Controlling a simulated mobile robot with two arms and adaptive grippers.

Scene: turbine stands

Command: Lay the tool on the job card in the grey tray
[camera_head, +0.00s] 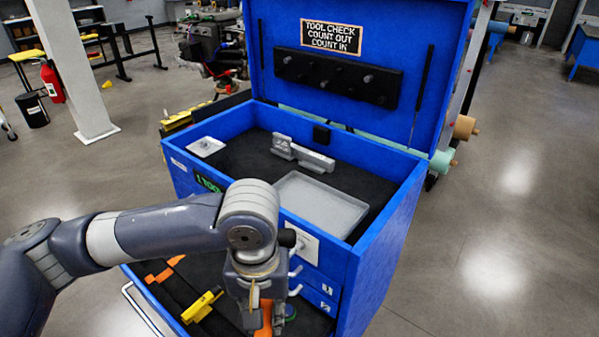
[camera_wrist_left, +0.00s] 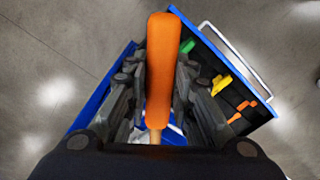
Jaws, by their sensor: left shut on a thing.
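My left gripper (camera_head: 262,312) points down over the open lower drawer of the blue chest. It is shut on an orange-handled tool (camera_wrist_left: 162,65), whose handle stands between the fingers in the left wrist view. In the head view part of its orange handle (camera_head: 266,316) shows below the gripper. The tool's lower end is mostly hidden. A wide, shallow grey tray (camera_head: 330,203) lies in the chest's dark top compartment and looks empty. I cannot make out a job card in it. My right gripper is not in view.
The blue chest (camera_head: 385,240) has raised walls and an upright open lid (camera_head: 400,40). A grey metal block (camera_head: 303,155) and a small tray (camera_head: 206,146) are in the top compartment. A yellow tool (camera_head: 202,306) and orange pieces (camera_head: 160,275) lie in the drawer.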

